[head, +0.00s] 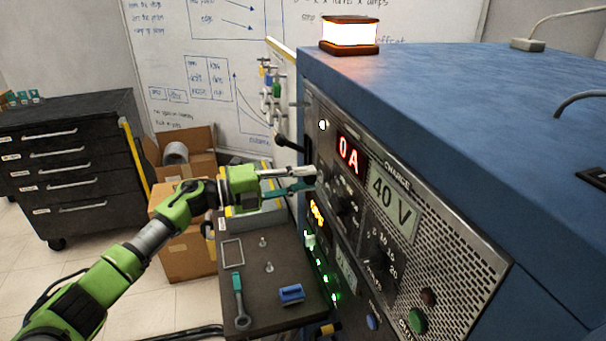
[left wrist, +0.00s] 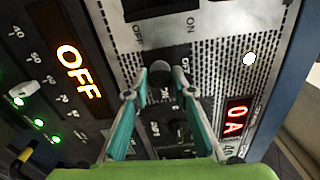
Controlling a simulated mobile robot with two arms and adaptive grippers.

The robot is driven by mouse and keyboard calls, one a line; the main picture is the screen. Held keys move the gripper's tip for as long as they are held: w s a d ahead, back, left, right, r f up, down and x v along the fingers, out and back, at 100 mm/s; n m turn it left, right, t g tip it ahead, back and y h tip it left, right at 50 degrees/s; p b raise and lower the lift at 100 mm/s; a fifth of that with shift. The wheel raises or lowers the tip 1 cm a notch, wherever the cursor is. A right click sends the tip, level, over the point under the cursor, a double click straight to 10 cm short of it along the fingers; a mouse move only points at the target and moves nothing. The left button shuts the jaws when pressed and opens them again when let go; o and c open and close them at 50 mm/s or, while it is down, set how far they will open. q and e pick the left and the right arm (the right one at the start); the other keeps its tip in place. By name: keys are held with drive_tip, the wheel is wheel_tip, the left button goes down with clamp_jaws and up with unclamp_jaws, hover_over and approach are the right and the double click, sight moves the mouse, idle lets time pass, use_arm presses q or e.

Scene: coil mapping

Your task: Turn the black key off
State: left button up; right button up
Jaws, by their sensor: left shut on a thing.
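My left gripper (head: 309,178) reaches from the left to the front panel of the blue cabinet (head: 420,90). In the left wrist view its two teal-sided fingers (left wrist: 161,80) are closed around a small dark piece on the panel, which looks like the black key (left wrist: 160,85). Its exact angle is hard to tell, and in the head view the fingers hide it. Just above it in the left wrist view is a black switch (left wrist: 158,10) with OFF and ON marks. My right gripper is not in view.
A red display (head: 349,157) reads 0 A and a grey display (head: 393,203) reads 40 V. An orange display (left wrist: 78,72) reads OFF. A lit lamp (head: 350,34) stands on the cabinet. A dark cart (head: 262,312) with tools stands below my left arm.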

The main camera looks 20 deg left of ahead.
use_arm(q)
drive_tip(key=shift+n, duration=0.6)
drive_tip(key=shift+p, duration=0.3)
drive_tip(key=o, duration=1.1)
drive_tip(key=shift+a, duration=0.1)
drive_tip(key=v, duration=1.1)
drive_tip(key=shift+s+a, duration=0.25)
drive_tip(key=shift+a, duration=0.05)
